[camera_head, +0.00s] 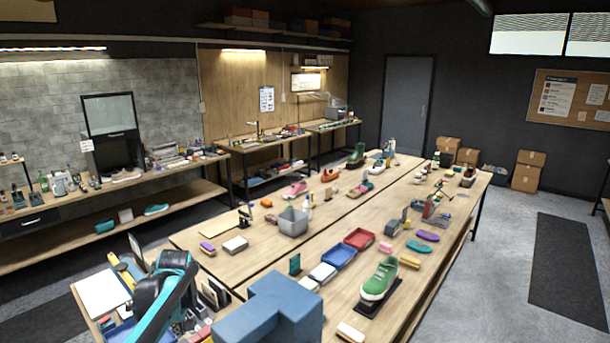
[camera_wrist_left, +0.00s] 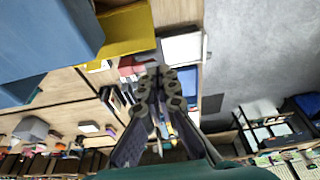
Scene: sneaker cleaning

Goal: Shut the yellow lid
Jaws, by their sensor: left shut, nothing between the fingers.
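The yellow lid (camera_wrist_left: 130,34) shows in the left wrist view as a flat yellow panel along the edge of a large blue box (camera_wrist_left: 50,40). How far it stands open I cannot tell. In the head view the blue box (camera_head: 275,312) fills the bottom centre, and I cannot make out the lid on it. My left gripper (camera_wrist_left: 163,76) is shut and empty, its fingertips below the yellow panel in the wrist picture and apart from it. In the head view my left arm comes in at the lower left, beside the blue box. My right gripper is out of view.
A long wooden table (camera_head: 215,225) holds a grey bin (camera_head: 291,221), a blue tray (camera_head: 339,257), a red tray (camera_head: 359,238) and a green sneaker (camera_head: 380,279). A white board (camera_head: 102,294) lies at the lower left. The floor at right is open.

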